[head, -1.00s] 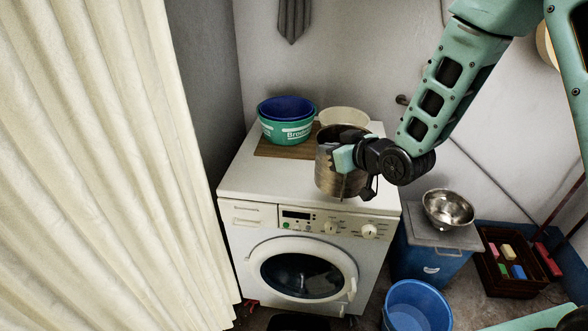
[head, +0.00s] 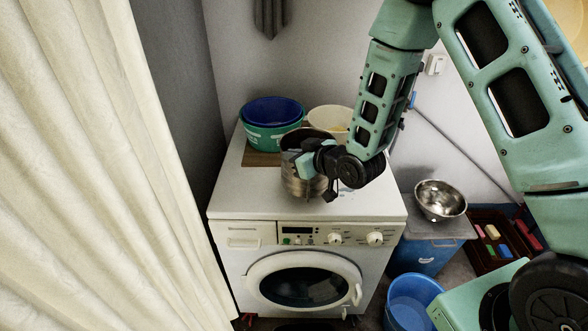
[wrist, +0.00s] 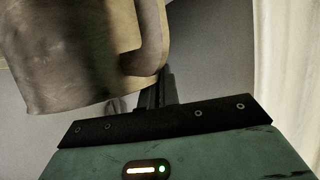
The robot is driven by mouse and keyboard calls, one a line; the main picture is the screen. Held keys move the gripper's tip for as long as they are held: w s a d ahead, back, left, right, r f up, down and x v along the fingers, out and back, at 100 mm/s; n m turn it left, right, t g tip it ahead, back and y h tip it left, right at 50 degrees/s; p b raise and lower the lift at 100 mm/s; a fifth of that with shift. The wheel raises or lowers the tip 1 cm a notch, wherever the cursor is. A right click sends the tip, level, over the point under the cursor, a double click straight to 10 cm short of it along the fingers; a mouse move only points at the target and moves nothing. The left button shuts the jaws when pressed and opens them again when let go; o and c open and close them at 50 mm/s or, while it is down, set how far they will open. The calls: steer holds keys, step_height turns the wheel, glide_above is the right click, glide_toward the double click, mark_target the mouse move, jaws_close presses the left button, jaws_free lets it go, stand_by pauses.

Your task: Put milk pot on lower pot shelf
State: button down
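The milk pot (head: 296,186) is a dull metal pot with an open dark top, in front of the tubs over the washing machine's top in the head view. Whether its base touches the machine cannot be told. In the wrist view the pot (wrist: 70,60) fills the upper left, with its curved handle (wrist: 150,45) at the fingers. My gripper (head: 310,160) is at the pot's right side and appears shut on its handle; the fingers are partly hidden. I cannot make out a pot shelf in either view.
The white washing machine (head: 245,205) carries a green tub (head: 262,139) with a blue one inside, and a cream bowl (head: 325,116). A curtain (head: 80,170) hangs left. A steel bowl (head: 440,200), blue bucket (head: 408,300) and dark red crate (head: 488,260) are at right.

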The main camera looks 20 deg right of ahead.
mark_target(315, 187)
steer(key=shift+f+p, duration=0.55)
steer(key=shift+f, duration=1.8)
steer(key=shift+f, duration=0.2)
steer(key=c, duration=1.6)
jaws_free()
steer(key=shift+c, duration=0.2)
steer(key=shift+r, duration=0.15)
